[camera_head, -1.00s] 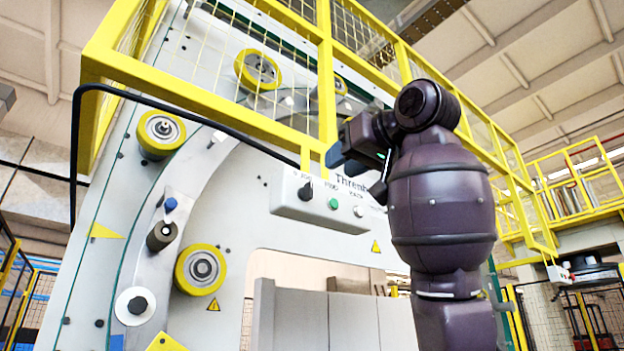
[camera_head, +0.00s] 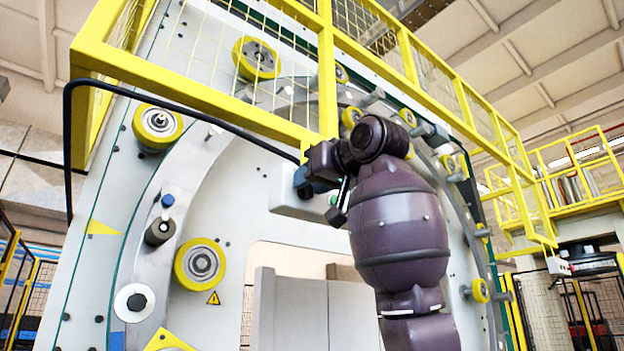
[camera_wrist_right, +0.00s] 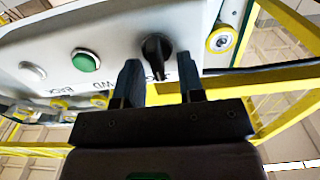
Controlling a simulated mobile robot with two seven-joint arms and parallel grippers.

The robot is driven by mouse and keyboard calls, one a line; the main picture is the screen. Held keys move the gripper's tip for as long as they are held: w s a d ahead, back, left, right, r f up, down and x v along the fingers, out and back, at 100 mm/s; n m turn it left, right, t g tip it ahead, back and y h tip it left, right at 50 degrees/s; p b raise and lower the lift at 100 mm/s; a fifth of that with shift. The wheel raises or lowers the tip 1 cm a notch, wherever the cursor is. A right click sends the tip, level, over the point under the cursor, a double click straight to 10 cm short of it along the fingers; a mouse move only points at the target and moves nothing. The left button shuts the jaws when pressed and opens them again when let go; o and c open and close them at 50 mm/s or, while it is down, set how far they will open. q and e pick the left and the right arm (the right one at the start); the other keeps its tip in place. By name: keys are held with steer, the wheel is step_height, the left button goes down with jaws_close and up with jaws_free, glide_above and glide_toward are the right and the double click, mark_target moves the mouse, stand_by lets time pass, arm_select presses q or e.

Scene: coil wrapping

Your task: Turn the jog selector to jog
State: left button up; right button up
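The jog selector is a black knob (camera_wrist_right: 156,50) on the face of a grey control box (camera_wrist_right: 110,22) in the right wrist view. A green button (camera_wrist_right: 86,61) and a white button (camera_wrist_right: 33,71) sit to its left. My right gripper (camera_wrist_right: 159,72) is open, with its two dark fingers pointing at the box and the knob showing in the gap between their tips. Whether they touch the knob I cannot tell. In the head view my right gripper (camera_head: 318,196) covers much of the box (camera_head: 288,206), and the knob is hidden. My left gripper is not in view.
A yellow railing (camera_head: 205,96) runs just above the box. A black cable (camera_head: 235,133) curves along it to the box. The large grey machine plate with yellow rollers (camera_head: 200,262) stands behind. Open air lies below the box.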

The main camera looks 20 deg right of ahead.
steer(key=c, duration=0.6)
steer(key=shift+o, duration=0.2)
arm_select(q)
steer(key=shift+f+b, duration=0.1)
steer(key=shift+b, duration=0.2)
arm_select(e)
steer(key=shift+m, duration=0.4)
steer(key=shift+d+f+m+b, duration=0.1)
steer(key=shift+m+b, duration=0.3)
steer(key=shift+m, duration=0.3)
arm_select(q)
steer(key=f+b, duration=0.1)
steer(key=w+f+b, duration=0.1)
steer(key=b, duration=0.1)
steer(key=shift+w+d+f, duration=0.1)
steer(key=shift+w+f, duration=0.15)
arm_select(e)
steer(key=m, duration=0.5)
steer(key=f+m, duration=0.1)
steer(key=m, duration=0.4)
steer(key=d+m, duration=0.1)
steer(key=m, duration=0.4)
steer(key=shift+w+d+f+m, duration=0.1)
steer(key=shift+w+f+m, duration=0.1)
steer(key=shift+m, duration=0.1)
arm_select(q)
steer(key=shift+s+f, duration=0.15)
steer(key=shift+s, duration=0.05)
